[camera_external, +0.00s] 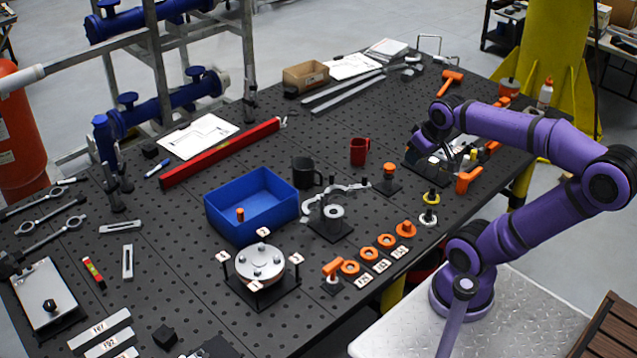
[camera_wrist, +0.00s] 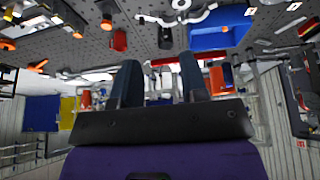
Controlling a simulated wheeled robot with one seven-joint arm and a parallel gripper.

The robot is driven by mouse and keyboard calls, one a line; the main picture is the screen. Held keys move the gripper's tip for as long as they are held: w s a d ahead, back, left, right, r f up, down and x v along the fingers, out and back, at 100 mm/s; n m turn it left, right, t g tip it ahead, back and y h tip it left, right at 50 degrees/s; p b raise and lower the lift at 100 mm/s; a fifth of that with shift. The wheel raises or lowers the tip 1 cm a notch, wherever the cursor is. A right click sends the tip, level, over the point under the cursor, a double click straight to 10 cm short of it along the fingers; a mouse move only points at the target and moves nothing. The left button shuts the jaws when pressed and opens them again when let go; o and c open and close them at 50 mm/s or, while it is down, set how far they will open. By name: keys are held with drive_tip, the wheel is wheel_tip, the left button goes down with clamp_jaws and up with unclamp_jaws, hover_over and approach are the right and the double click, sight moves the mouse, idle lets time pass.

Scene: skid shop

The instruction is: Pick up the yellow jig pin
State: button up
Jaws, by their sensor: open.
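A small yellow upright piece (camera_external: 473,154), which looks like the yellow jig pin, stands at the right part of the black table in the external view. It is in a dark holder beside other small light and dark pieces. My gripper (camera_external: 436,153) is just left of it, low over the holder area, and appears apart from it. The fingers are small there and partly lost against the dark holder. In the wrist view my gripper (camera_wrist: 158,75) shows two separate dark fingers with nothing clearly between them.
A yellow-ringed black knob (camera_external: 432,198) stands nearer the front. An orange-topped post (camera_external: 389,178), a red mug (camera_external: 360,151) and a black mug (camera_external: 305,172) stand to the left. An orange handle (camera_external: 468,180) lies at the right edge. A blue bin (camera_external: 236,222) sits mid-table.

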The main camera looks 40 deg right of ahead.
drive_tip(key=w+d+r+m+g+h, duration=0.1)
drive_tip(key=w+d+r+g+h, duration=0.1)
drive_tip(key=w+d, duration=1.15)
drive_tip(key=w+d+f+m+g, duration=0.1)
drive_tip(key=w+d+f, duration=0.25)
drive_tip(key=d, duration=0.35)
drive_tip(key=w+d+f+g, duration=0.1)
drive_tip(key=w+d+f, duration=0.1)
drive_tip(key=w+d, duration=0.4)
drive_tip(key=m+g+y, duration=0.1)
drive_tip(key=m+y, duration=0.1)
drive_tip(key=m, duration=0.1)
approach(474, 151)
drive_tip(key=shift+s+f, duration=0.1)
drive_tip(key=shift+f, duration=0.1)
drive_tip(key=shift+s+f, duration=0.1)
drive_tip(key=shift+f, duration=0.15)
wheel_tip(474, 151, down, 4)
drive_tip(key=shift+d+f, duration=0.1)
drive_tip(key=shift+f, duration=0.05)
drive_tip(key=shift+w+d+f, duration=0.1)
drive_tip(key=shift+f, duration=1.4)
drive_tip(key=shift+w+f, duration=0.1)
drive_tip(key=shift+f, duration=1.45)
drive_tip(key=c, duration=0.7)
